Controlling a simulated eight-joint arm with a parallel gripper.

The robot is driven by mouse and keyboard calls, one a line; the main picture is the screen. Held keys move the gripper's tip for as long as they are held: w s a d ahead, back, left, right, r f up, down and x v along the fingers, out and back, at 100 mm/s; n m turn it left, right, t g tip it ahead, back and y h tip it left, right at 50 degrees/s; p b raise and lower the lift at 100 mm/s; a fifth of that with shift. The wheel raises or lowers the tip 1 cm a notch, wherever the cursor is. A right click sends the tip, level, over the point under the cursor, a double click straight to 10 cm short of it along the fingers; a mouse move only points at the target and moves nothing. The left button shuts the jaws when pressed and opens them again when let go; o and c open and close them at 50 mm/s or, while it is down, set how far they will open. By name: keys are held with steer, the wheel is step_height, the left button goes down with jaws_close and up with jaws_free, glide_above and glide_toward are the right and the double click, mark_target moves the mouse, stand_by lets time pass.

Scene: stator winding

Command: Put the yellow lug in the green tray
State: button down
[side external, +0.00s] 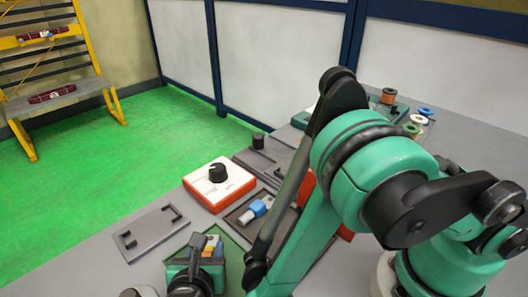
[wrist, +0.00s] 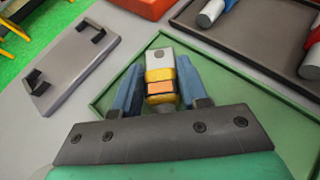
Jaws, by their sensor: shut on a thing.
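The yellow lug (wrist: 160,75) has a silver tip with a hole and a yellow band with an orange patch. It sits between the two blue-grey fingers of my gripper (wrist: 157,82), which is shut on it. The green tray (wrist: 112,98) lies under the gripper and lug in the wrist view. I cannot tell whether the lug touches the tray floor. In the side external view, the lug (side external: 212,245) shows beside my gripper (side external: 208,250), over the green tray (side external: 236,256), which my arm partly hides.
A grey plate with two black brackets (side external: 148,232) lies to the left. A red-and-white box with a black knob (side external: 218,183) stands behind. Wire spools (side external: 389,96) are at the far right.

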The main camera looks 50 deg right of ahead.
steer(key=shift+f, duration=0.1)
steer(key=shift+c, duration=2.3)
jaws_free()
